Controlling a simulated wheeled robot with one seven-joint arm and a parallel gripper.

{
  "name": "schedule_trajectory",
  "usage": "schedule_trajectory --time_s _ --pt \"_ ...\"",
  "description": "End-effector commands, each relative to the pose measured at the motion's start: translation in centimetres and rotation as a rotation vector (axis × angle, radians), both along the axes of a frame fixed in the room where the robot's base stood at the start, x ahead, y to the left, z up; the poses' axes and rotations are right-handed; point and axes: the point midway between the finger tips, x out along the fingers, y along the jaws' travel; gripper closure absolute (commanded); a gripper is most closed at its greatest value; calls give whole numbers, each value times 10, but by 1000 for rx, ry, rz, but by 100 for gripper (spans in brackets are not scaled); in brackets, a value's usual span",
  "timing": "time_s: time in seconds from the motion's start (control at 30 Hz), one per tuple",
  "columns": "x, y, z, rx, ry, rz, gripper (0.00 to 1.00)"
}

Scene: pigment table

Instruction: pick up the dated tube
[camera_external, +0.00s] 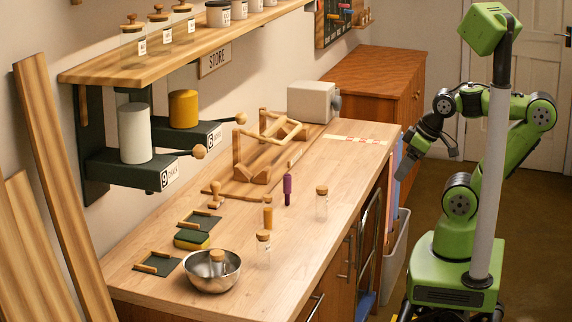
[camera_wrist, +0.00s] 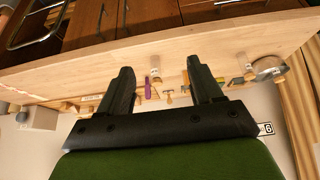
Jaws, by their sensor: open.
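Several corked tubes are on the wooden counter: a clear one (camera_external: 322,206) near the front edge, a clear one (camera_external: 264,252) by the bowl, an amber-filled one (camera_external: 268,214) and a purple one (camera_external: 287,190). Another corked tube (camera_external: 218,264) stands in the steel bowl (camera_external: 212,283). No date is readable on any, so I cannot tell which is the dated one. My gripper (camera_external: 427,163) is open and empty, off the counter's right side. In the wrist view my gripper (camera_wrist: 160,76) has a clear tube (camera_wrist: 155,72) and the purple tube (camera_wrist: 147,90) showing between its fingers, beyond them.
A wooden rack (camera_external: 265,150) and grey box (camera_external: 313,102) stand at the counter's far end. Sponge (camera_external: 192,239), dark trays and a wooden stamp lie along the wall side. A shelf (camera_external: 180,58) with dispensers overhangs. A grey bin (camera_external: 394,262) stands beside the counter.

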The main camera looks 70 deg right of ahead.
Motion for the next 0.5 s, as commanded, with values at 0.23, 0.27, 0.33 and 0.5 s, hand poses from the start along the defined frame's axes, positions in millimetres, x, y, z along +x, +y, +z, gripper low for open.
schedule_trajectory --time_s 0.23,0.27,0.33,0.5 --pt "1 1 20 -1 -2 5 35" --pt "1 1 19 -1 -3 5 35" --pt "1 1 16 -1 -3 5 35" --pt "1 1 16 -1 -3 6 35"
